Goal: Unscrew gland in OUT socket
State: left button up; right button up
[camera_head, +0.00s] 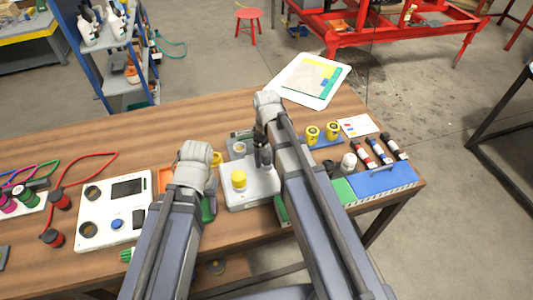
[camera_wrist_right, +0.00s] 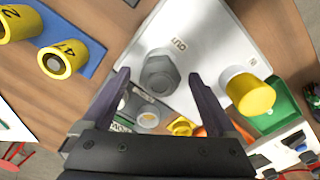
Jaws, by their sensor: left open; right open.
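The white pump block (camera_head: 262,192) stands on the wooden bench; the right wrist view shows its top marked OUT (camera_wrist_right: 205,25). A grey hex gland (camera_wrist_right: 160,72) sits in the OUT socket. A yellow cap (camera_wrist_right: 250,94) stands on the same block and also shows in the head view (camera_head: 239,179). My right gripper (camera_wrist_right: 160,88) is open above the block, its two fingers on either side of the gland with visible gaps. In the head view my right gripper (camera_head: 263,150) hides the gland. My left gripper (camera_head: 207,190) is open, mostly hidden behind its wrist, left of the block.
A blue holder with yellow numbered pieces (camera_wrist_right: 62,62) lies close to the block. A white panel with a screen (camera_head: 112,210) is on the left. The bench's back left is clear.

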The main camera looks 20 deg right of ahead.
jog(key=m, duration=0.4)
jog(key=shift+m, duration=0.4)
jog(key=shift+c, duration=0.2)
jog(key=c, duration=1.3)
jog(key=n, duration=0.4)
jog(key=shift+n, duration=0.3)
jog(key=shift+c, duration=0.3)
jog(key=n, duration=0.4)
jog(key=shift+n, duration=0.3)
jog(key=o, duration=1.4)
jog(key=m, duration=0.4)
jog(key=shift+m, duration=0.3)
